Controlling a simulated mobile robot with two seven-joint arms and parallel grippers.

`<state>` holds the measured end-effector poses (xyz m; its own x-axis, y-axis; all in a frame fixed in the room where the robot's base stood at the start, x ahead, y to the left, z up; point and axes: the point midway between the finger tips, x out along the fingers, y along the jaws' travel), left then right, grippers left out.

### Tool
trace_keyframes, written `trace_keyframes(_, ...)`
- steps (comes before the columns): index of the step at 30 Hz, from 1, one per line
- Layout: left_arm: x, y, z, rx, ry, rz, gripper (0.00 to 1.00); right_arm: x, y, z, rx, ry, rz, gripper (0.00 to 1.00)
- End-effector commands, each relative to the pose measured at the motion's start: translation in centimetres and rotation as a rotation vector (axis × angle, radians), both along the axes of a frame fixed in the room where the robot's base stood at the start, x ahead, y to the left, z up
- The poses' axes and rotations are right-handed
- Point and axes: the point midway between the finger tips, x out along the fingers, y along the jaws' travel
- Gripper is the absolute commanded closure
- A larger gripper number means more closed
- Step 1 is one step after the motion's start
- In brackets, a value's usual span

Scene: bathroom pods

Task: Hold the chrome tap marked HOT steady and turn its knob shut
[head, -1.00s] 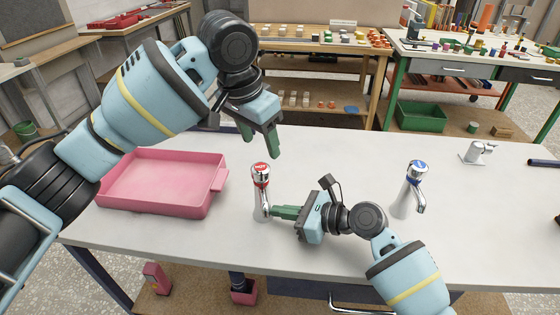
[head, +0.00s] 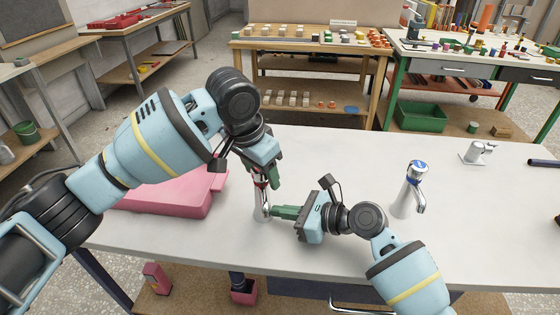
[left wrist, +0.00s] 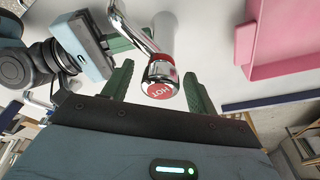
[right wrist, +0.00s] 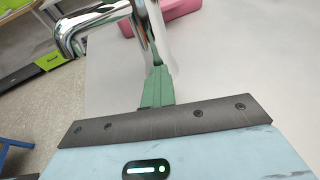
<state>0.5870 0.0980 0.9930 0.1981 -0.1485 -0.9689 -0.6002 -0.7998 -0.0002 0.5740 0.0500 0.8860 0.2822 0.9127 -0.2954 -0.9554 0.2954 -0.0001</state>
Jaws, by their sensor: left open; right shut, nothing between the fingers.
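The chrome tap marked HOT (head: 261,207) stands upright on the white bench, its upper part partly hidden by my left gripper (head: 264,178). In the left wrist view its red-capped knob (left wrist: 160,88) lies between the two green fingers of that gripper, with gaps at both sides. The left gripper is open and comes down from above. My right gripper (head: 274,212) is shut and empty, low at the right side of the tap body. In the right wrist view its closed fingers (right wrist: 157,88) end close against the chrome tap (right wrist: 152,30); I cannot tell whether they touch.
A pink tray (head: 185,204) lies left of the tap, partly behind my left arm. A blue-marked chrome tap (head: 409,195) stands to the right, with another chrome tap (head: 477,155) farther back. The bench between the taps is clear behind my right gripper.

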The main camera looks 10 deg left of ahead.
Motion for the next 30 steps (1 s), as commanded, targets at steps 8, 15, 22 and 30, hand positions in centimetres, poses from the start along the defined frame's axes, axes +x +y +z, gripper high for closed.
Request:
trace_keyframes(8,0.0,0.01,0.01,0.0,0.0,0.0,0.61,0.0,0.0,0.0,0.0,0.0,0.0,1.0)
trace_keyframes(15,0.01,0.01,0.0,0.0,0.0,-0.003,0.77,0.0,0.0,-0.01,0.0,0.0,0.0,1.0)
trace_keyframes(22,0.02,0.02,0.0,-0.001,0.002,-0.177,0.77,0.01,0.0,0.0,0.0,0.0,0.0,1.0)
trace_keyframes(30,0.02,-0.01,0.0,-0.002,0.001,-0.461,0.77,0.02,-0.02,-0.01,0.0,0.0,-0.001,1.0)
